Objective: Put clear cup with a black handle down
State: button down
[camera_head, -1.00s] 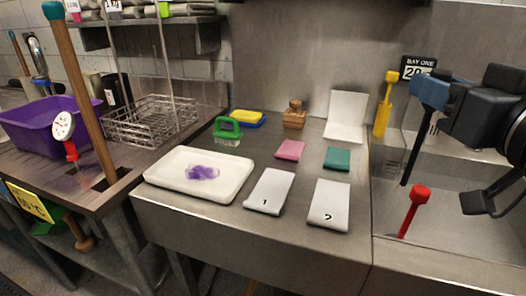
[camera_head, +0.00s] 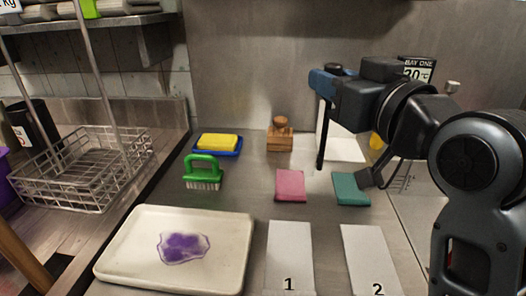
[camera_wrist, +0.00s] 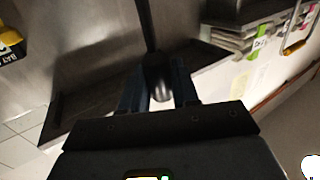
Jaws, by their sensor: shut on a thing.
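My gripper (camera_head: 322,88) is at the upper middle right of the head view, above the back of the steel bench. It is shut on a thin black handle (camera_head: 321,140) that hangs almost straight down in front of the white folded stand (camera_head: 345,148). In the wrist view, the black handle (camera_wrist: 146,25) rises from between the fingers (camera_wrist: 158,92). I cannot make out the clear cup itself on this handle. The handle's lower end appears above the bench, but its exact height is unclear.
A white tray (camera_head: 120,262) with a purple patch is at front left. Cards 1 (camera_head: 289,248) and 2 (camera_head: 366,250) lie beside it. Pink (camera_head: 290,185) and teal (camera_head: 346,190) cloths, a green brush (camera_head: 203,168), sponge (camera_head: 217,141) and wooden block (camera_head: 279,138) are behind.

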jog(key=w+a+f, duration=0.2)
jog(key=a+f, duration=0.6)
jog(key=f, duration=0.1)
jog(key=shift+a+f, duration=0.15)
jog(key=shift+a, duration=0.15)
jog(key=shift+f, duration=0.1)
jog(key=c, duration=0.8)
grip_release()
jog(key=b+v, duration=0.1)
jog(key=v, duration=1.1)
